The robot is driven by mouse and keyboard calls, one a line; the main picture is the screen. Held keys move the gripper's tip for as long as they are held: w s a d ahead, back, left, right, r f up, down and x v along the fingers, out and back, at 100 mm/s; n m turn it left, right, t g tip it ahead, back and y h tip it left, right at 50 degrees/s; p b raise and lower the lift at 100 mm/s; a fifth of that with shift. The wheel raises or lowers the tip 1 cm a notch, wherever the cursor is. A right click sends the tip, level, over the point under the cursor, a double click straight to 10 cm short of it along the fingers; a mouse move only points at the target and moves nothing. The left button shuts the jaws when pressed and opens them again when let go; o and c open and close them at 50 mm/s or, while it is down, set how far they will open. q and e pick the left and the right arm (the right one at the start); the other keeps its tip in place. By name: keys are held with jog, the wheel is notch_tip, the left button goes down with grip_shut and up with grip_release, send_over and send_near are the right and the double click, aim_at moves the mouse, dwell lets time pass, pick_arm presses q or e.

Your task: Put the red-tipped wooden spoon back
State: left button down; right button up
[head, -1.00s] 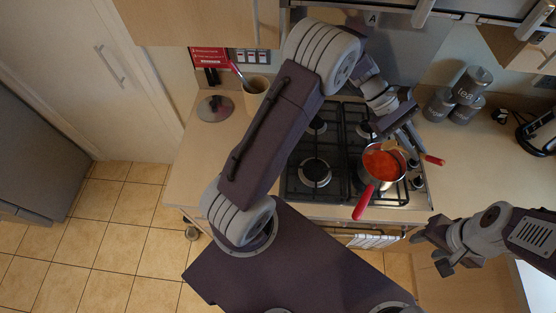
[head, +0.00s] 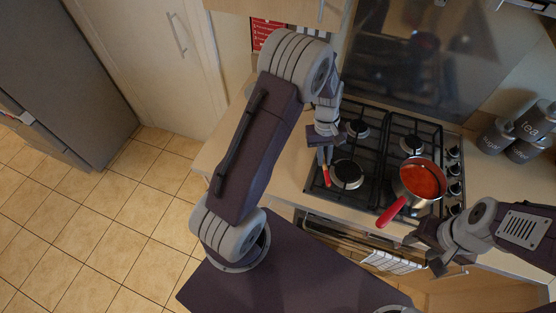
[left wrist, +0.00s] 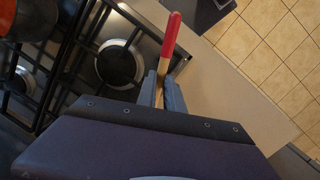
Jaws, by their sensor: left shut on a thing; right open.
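The red-tipped wooden spoon (head: 326,176) is in my left gripper (head: 323,150), over the left part of the hob. In the left wrist view the spoon's red end (left wrist: 170,40) sticks out beyond the fingers (left wrist: 160,84), which are shut on its wooden shaft. The spoon's other end is hidden behind the gripper. My right gripper (head: 426,252) is open and empty in front of the counter, just below the saucepan. The utensil pot seen earlier at the back left of the counter is hidden behind my left arm.
A saucepan (head: 420,182) of red sauce stands on the right front of the black gas hob (head: 381,150), its red handle pointing forward. Grey canisters (head: 533,122) stand at the back right. The counter's front left corner (head: 215,155) is bare.

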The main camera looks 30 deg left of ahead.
pick_arm(q)
jog(key=shift+s+d+f+t+y, duration=0.15)
jog(key=shift+d+f+t+y, duration=0.15)
jog(key=shift+d+y, duration=0.25)
jog(key=shift+w+f+y, duration=0.1)
jog(key=shift+w+y, duration=0.1)
jog(key=shift+y, duration=0.25)
jog(key=p, duration=0.3)
send_over(293, 166)
notch_tip(293, 166, down, 7)
jog(key=shift+w+a, duration=0.1)
notch_tip(293, 166, down, 3)
jog(key=shift+f+p, duration=0.2)
jog(key=shift+p, duration=0.65)
jog(key=shift+f, duration=0.45)
jog(key=c, duration=1.5)
grip_release()
